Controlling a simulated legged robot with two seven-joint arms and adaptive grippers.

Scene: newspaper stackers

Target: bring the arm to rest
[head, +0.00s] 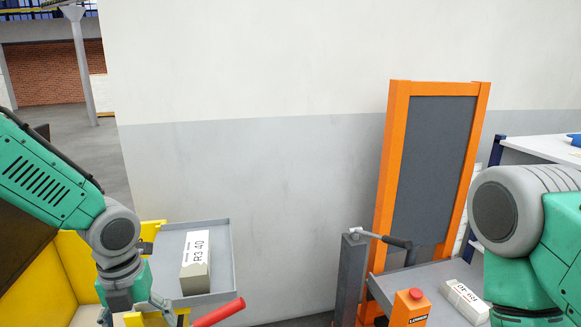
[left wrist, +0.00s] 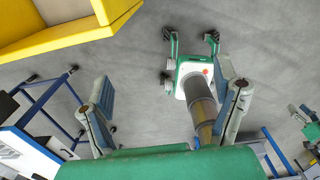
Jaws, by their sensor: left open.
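My left arm (head: 45,175) comes in from the left in the head view and bends down at a grey joint. Its wrist is low, beside the left grey tray. In the left wrist view my left gripper (left wrist: 166,78) has its two fingers spread wide apart. Nothing is held between them, and grey floor shows behind.
A labelled pack (head: 195,264) lies on the left tray (head: 222,247), near a yellow structure (head: 75,262) and a red handle (head: 219,313). At right stand an orange-framed panel (head: 397,150), a lever post (head: 350,275), an orange button box (head: 410,308) and another pack (head: 464,300). A wall (head: 260,180) stands behind.

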